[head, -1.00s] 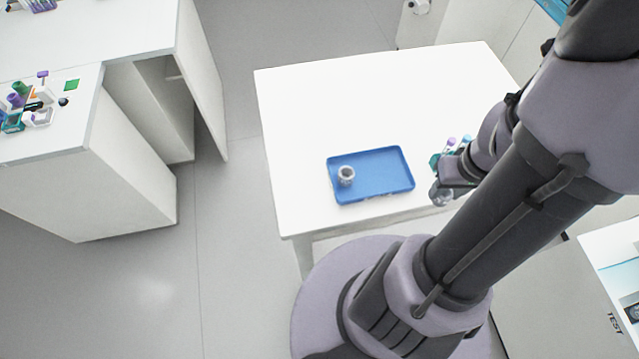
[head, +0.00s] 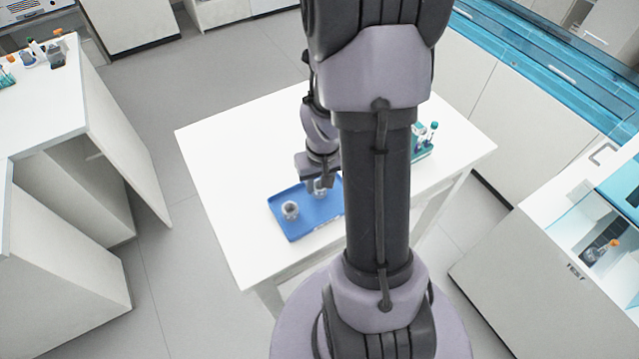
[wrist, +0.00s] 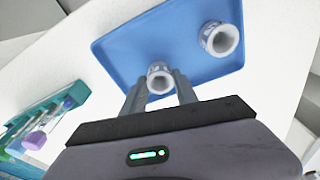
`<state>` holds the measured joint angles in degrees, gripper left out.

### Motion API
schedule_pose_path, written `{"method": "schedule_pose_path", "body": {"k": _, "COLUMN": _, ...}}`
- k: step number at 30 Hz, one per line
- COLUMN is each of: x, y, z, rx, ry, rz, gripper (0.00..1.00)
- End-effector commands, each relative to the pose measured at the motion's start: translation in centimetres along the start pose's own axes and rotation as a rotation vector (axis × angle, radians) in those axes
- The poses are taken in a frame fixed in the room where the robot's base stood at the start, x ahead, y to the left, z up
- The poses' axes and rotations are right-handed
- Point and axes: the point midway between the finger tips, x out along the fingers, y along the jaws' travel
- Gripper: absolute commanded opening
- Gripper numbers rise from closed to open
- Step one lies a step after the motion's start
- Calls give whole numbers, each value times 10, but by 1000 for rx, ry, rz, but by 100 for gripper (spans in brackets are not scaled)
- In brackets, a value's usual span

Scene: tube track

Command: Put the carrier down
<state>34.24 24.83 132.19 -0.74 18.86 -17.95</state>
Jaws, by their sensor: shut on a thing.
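My gripper (head: 319,181) is over the blue tray (head: 294,229) on the white table. In the wrist view, its two fingers (wrist: 160,82) are shut on a small grey-white, ring-like carrier (wrist: 160,71) with an open top. The carrier also shows below the fingers in the head view (head: 320,190). It looks upright over the tray; I cannot tell whether its base touches the tray. A second, similar carrier (head: 290,210) stands upright on the tray, apart from the held one, and shows in the wrist view (wrist: 220,39). My arm hides the tray's right end in the head view.
A teal rack with capped tubes (head: 424,150) stands on the white table (head: 225,150), right of the tray, partly behind my arm. Its tubes show at the left of the wrist view. White benches stand left and right. The table left of the tray is clear.

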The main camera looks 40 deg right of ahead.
Motion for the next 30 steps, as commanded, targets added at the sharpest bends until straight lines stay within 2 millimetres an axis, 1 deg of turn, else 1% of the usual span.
{"method": "schedule_pose_path", "body": {"k": 4, "x": -2, "y": 0, "z": -1, "rx": 0, "ry": 2, "rz": 0, "gripper": 12}}
{"method": "schedule_pose_path", "body": {"k": 8, "x": 2, "y": 0, "z": 0, "rx": -1, "ry": 2, "rz": 0, "gripper": 12}}
{"method": "schedule_pose_path", "body": {"k": 9, "x": 2, "y": 0, "z": 0, "rx": -1, "ry": 2, "rz": 0, "gripper": 37}}
{"method": "schedule_pose_path", "body": {"k": 11, "x": 1, "y": 0, "z": 0, "rx": -1, "ry": 2, "rz": 0, "gripper": 49}}
{"method": "schedule_pose_path", "body": {"k": 12, "x": 1, "y": 0, "z": 0, "rx": -1, "ry": 2, "rz": 0, "gripper": 57}}
{"method": "schedule_pose_path", "body": {"k": 20, "x": 1, "y": 0, "z": 0, "rx": -1, "ry": 2, "rz": 0, "gripper": 57}}
{"method": "schedule_pose_path", "body": {"k": 23, "x": -6, "y": 0, "z": -1, "rx": -1, "ry": 2, "rz": 0, "gripper": 57}}
{"method": "schedule_pose_path", "body": {"k": 26, "x": -29, "y": 1, "z": -2, "rx": -2, "ry": 7, "rz": 1, "gripper": 57}}
{"method": "schedule_pose_path", "body": {"k": 30, "x": -72, "y": 1, "z": -2, "rx": -1, "ry": 7, "rz": 2, "gripper": 57}}
